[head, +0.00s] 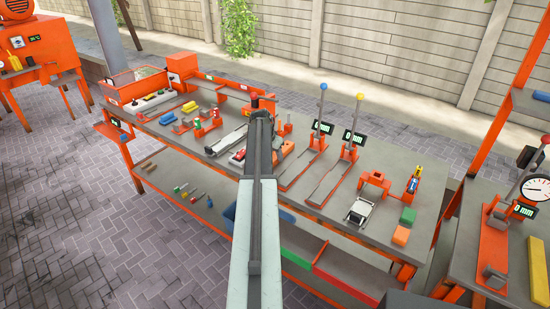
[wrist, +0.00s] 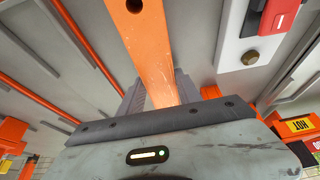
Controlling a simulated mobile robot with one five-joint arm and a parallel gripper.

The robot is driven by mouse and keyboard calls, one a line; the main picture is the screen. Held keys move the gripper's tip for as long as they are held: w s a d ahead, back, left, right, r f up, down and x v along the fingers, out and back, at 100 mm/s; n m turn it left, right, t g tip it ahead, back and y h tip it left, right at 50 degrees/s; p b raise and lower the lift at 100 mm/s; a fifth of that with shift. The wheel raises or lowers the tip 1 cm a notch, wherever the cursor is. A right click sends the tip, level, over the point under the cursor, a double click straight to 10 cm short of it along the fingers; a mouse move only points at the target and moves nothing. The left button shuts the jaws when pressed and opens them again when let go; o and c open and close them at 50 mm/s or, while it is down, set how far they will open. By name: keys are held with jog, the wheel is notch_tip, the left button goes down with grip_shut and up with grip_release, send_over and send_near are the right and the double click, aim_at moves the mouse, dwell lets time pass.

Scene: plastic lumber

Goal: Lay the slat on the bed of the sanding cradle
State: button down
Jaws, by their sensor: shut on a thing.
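An orange slat (wrist: 150,50) with a dark round hole near its far end runs up the middle of the wrist view. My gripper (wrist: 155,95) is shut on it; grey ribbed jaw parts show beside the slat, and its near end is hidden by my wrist. In the head view my gripper (head: 262,116) is over the middle of the long workbench, seen from behind, and my arm hides most of the slat. I cannot tell for sure which fixture is the sanding cradle. A long pale fixture (head: 228,140) lies just left of my gripper.
Two upright levers with blue (head: 324,86) and yellow (head: 359,97) knobs stand right of my arm. A dial gauge (head: 535,188) stands on another table.

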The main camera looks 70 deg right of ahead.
aim_at(275, 156)
jog(key=shift+r+p, duration=0.5)
jog(key=shift+r, duration=0.05)
notch_tip(275, 156, up, 3)
jog(key=p, duration=0.3)
jog(key=shift+r, duration=0.1)
jog(key=s+a, duration=0.1)
jog(key=a, duration=0.4)
jog(key=s+a, duration=0.2)
jog(key=a, duration=0.3)
jog(key=s+a+r+p, duration=0.1)
jog(key=a, duration=0.4)
jog(key=shift+s+a, duration=0.15)
jog(key=shift+a, duration=0.05)
